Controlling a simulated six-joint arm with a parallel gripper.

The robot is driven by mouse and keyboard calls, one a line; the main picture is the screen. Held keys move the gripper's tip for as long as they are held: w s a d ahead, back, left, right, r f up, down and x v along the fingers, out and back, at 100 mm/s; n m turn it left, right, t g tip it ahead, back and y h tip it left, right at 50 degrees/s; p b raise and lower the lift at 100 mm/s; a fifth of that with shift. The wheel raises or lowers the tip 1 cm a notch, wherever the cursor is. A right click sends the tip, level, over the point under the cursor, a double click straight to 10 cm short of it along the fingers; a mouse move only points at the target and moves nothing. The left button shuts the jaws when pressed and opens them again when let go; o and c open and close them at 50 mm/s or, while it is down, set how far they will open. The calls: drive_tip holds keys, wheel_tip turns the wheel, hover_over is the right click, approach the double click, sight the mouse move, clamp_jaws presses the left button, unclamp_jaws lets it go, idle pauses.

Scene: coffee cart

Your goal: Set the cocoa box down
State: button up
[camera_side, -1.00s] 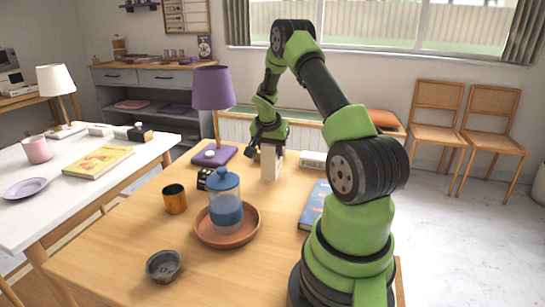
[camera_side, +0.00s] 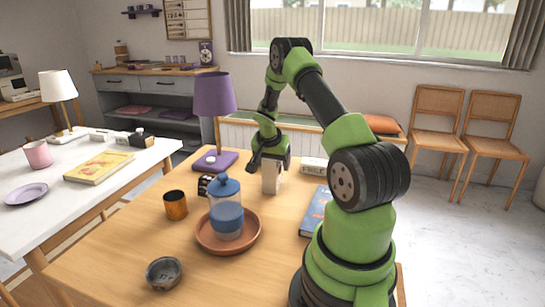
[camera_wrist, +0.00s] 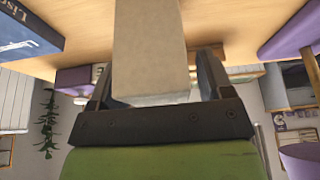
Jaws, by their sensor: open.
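The cocoa box (camera_side: 271,182), a pale beige upright block, appears to stand on the wooden table (camera_side: 130,240) near its far side. In the wrist view the box (camera_wrist: 148,45) rises between my fingers, with a visible gap beside the right finger. My gripper (camera_side: 269,170) is open around the box's upper part, and its fingers (camera_wrist: 155,80) show on both sides in the wrist view. The label side of the box does not show, and its top is partly hidden by my gripper in the side view.
A blue book (camera_side: 315,211) lies right of the box, with a small pale device (camera_side: 313,164) behind it. A purple lamp (camera_side: 214,94) stands left.

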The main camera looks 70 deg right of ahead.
drive_tip(key=w+a+r+n+t, duration=0.2)
drive_tip(key=a+r+n+t, duration=0.15)
drive_tip(key=a+r, duration=1.5)
drive_tip(key=s+a+r+n+t+y, duration=0.2)
drive_tip(key=s+a+n, duration=0.3)
drive_tip(key=a, duration=0.4)
drive_tip(key=s+a+r+n+t+y, duration=0.1)
drive_tip(key=s+a+r+n+y, duration=0.3)
drive_tip(key=a, duration=0.6)
drive_tip(key=shift+s+r+n+t+y, duration=0.2)
drive_tip(key=shift+s+n+t+y, duration=0.15)
drive_tip(key=shift+s+n, duration=0.45)
